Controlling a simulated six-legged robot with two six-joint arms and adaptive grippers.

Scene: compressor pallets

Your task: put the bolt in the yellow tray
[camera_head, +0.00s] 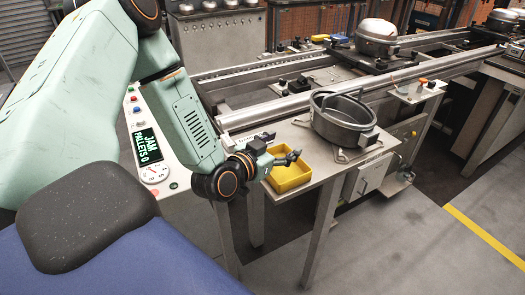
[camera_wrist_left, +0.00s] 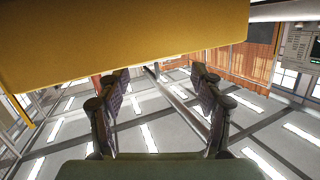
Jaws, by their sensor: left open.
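The yellow tray (camera_head: 293,184) stands on the near left end of the metal side table in the head view. In the left wrist view a large yellow surface (camera_wrist_left: 120,40), which looks like the tray, fills the top. My left gripper (camera_head: 291,158) is at the tray, over its back part in the head view; I cannot tell whether it touches. In the left wrist view the left gripper (camera_wrist_left: 160,80) has its two fingers spread with nothing visible between them. I cannot make out the bolt in either view; the tray's inside is partly hidden by the gripper. My right gripper is not in view.
A round metal housing (camera_head: 343,118) stands on the table right of the tray. Behind runs a conveyor rail (camera_head: 330,90) with a compressor (camera_head: 377,40). A control panel (camera_head: 148,145) stands left of the tray. The floor at the right is clear.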

